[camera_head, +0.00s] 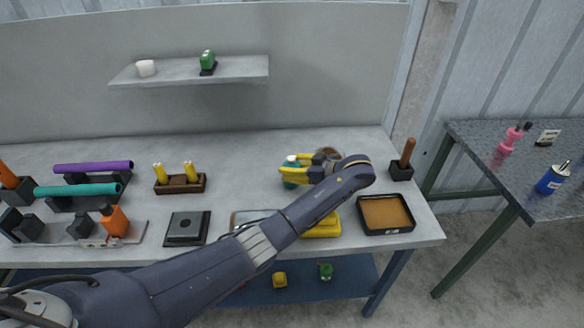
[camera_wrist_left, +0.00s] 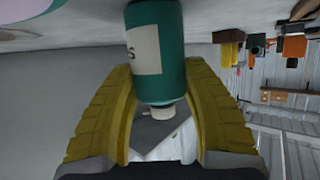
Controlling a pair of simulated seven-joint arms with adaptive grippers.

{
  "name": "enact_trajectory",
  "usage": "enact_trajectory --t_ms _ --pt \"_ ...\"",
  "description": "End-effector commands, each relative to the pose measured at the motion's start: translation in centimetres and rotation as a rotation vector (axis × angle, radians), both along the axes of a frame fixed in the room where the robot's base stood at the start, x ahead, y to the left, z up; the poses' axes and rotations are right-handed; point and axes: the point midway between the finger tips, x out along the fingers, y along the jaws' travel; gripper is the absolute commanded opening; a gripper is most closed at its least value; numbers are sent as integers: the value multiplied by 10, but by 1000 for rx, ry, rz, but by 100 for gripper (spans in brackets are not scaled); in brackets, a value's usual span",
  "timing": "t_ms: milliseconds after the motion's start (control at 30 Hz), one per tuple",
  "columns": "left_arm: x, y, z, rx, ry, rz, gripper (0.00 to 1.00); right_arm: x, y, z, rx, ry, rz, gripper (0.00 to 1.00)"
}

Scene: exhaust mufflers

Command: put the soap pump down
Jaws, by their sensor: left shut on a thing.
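The soap pump is a teal bottle (camera_head: 290,184) with a pale top, near the middle right of the grey workbench (camera_head: 240,150) in the head view. In the left wrist view the bottle (camera_wrist_left: 158,50) shows a pale label and a whitish cap, and its far end runs out of the frame. My left gripper (camera_head: 289,170) has its yellow fingers shut around the bottle, one on each side. The bottle looks upright. I cannot tell whether its base touches the bench. My right gripper is not in view.
A round brown thing (camera_head: 327,154) is partly hidden behind my left gripper. A black tray with a tan inside (camera_head: 361,228) and a wooden-handled tool in a black block (camera_head: 401,172) are to the right. A yellow thing (camera_head: 326,229) lies under my arm.

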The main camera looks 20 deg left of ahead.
Motion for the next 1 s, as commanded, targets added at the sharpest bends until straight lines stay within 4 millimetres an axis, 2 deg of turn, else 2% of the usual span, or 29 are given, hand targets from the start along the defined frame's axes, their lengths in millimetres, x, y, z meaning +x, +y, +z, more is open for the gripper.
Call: enact_trajectory --t_ms 333,367,533,867,1000 --pt "0 0 -2 0 -2 1 9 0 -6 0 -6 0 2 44" --pt "0 0 -2 0 -1 0 50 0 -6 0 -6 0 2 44" --pt "0 0 -2 0 -1 0 70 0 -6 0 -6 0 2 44" --pt "0 0 0 1 -2 -1 71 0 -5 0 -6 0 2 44" --pt "-3 -12 4 -3 -1 -1 71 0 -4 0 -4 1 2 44"
